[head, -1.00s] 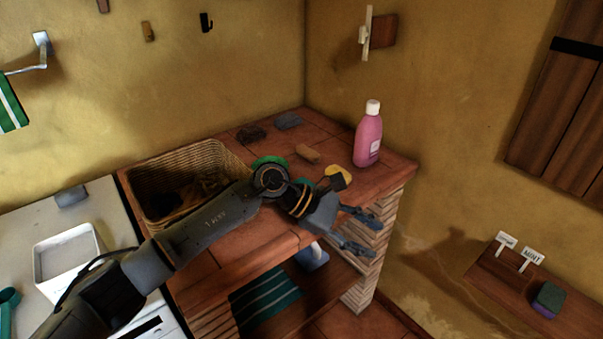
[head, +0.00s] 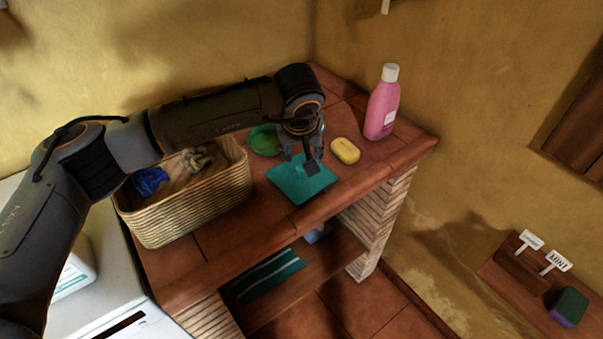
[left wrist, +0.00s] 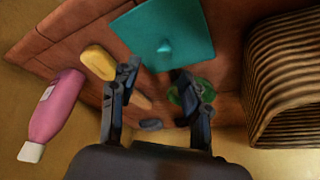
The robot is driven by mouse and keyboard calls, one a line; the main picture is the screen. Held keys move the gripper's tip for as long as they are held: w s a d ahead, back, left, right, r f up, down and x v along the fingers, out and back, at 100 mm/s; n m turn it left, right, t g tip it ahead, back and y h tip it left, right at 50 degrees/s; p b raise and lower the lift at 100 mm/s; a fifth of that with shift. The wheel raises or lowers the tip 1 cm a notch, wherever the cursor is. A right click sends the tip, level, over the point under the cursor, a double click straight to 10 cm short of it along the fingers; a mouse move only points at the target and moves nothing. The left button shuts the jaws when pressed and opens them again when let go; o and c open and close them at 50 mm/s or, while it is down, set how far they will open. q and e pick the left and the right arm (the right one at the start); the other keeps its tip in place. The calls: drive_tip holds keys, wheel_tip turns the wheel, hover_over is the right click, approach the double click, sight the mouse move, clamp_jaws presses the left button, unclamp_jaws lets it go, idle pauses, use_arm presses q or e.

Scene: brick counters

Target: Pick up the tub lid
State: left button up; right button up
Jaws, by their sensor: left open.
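The tub lid is a flat teal square (head: 290,185) lying on the tiled counter, in front of the green dish. In the left wrist view the lid (left wrist: 185,25) shows a small raised knob in its middle. My left gripper (head: 307,158) points down above the lid's far part in the head view, partly covering it. In the left wrist view my left gripper (left wrist: 156,78) is open, its fingers apart, with nothing between them; the lid's knob lies beyond the fingertips. I cannot tell the exact height gap. My right gripper is not in view.
A yellow soap (head: 345,151) and a pink bottle (head: 382,104) stand right of the lid. A green dish (head: 263,140) is behind it. A wicker basket (head: 195,208) with cloths stands left. The counter's front edge is close to the lid.

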sight(301, 167)
use_arm(q)
drive_tip(key=shift+p+x, duration=0.5)
drive_tip(key=shift+x, duration=0.55)
drive_tip(key=x, duration=0.3)
drive_tip(key=shift+s+a+f+p, duration=0.1)
drive_tip(key=shift+a+f+p, duration=0.15)
drive_tip(key=shift+a+p, duration=0.1)
drive_tip(key=shift+d+f, duration=0.1)
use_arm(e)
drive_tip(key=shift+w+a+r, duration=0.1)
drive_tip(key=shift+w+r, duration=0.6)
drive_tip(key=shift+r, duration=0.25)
use_arm(q)
clamp_jaws()
